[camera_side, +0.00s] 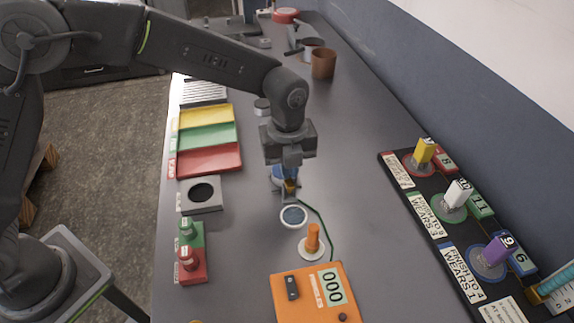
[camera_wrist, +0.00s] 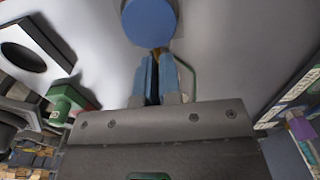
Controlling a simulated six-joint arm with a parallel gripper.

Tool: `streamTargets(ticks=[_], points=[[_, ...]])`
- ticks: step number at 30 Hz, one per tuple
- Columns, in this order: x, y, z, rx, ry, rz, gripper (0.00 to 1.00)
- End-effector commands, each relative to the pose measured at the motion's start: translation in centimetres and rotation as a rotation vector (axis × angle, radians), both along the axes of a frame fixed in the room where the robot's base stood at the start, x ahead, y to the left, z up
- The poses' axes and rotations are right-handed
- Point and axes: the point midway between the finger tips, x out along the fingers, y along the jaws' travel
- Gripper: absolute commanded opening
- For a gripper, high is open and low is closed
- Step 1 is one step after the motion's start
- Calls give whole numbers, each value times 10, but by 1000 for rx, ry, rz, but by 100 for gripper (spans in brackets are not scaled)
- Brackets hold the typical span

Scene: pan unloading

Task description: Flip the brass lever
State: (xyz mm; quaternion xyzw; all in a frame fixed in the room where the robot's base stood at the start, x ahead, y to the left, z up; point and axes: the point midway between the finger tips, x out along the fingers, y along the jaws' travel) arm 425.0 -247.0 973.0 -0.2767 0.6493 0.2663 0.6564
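My gripper (camera_side: 287,190) points down over the bench in the side view. In the wrist view its two blue fingers (camera_wrist: 154,75) are close together with a narrow dark gap. A small brass-coloured piece (camera_side: 291,185) shows at the fingers, probably the brass lever. A brownish bit of it shows just past the fingertips in the wrist view (camera_wrist: 160,50). The fingers hide most of it, so I cannot tell whether they grip it.
An orange knob (camera_side: 313,238) stands on a white disc close by, with an orange box (camera_side: 318,292) in front. Green and red blocks (camera_side: 191,254) and a holed grey plate (camera_side: 201,194) are left. A black numbered panel (camera_side: 440,228) is right.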

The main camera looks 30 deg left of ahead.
Motion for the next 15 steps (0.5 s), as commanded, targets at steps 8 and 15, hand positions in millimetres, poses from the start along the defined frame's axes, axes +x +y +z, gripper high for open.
streamTargets(ticks=[8,15], points=[[-5,2,-12,18,18,-6,0],[-13,-5,-7,17,21,-8,0]])
